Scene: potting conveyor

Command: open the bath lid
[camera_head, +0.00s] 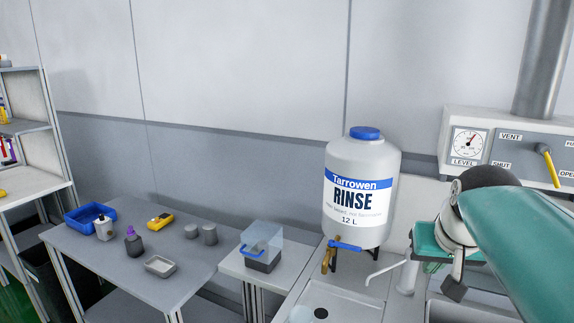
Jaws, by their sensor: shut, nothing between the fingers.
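A small box with a dark grey lower part (263,265), which looks like the bath, stands on a low light table left of the rinse tank. Its clear cover (264,237) sits over it, with a blue handle (253,249) at the front. The cover appears down; its exact seating is too small to tell. My arm comes in from the right. My gripper (455,289), partly hidden by my wrist, appears as a dark tip over the sink area. It is shut and empty, well right of the box and apart from it.
The white rinse tank (363,231) with a brass tap (328,260) stands between the box and my arm. A grey table (110,262) at left holds a blue tray (88,217), bottles, a yellow device (160,220) and grey cups. A gauge panel (510,147) is behind my arm.

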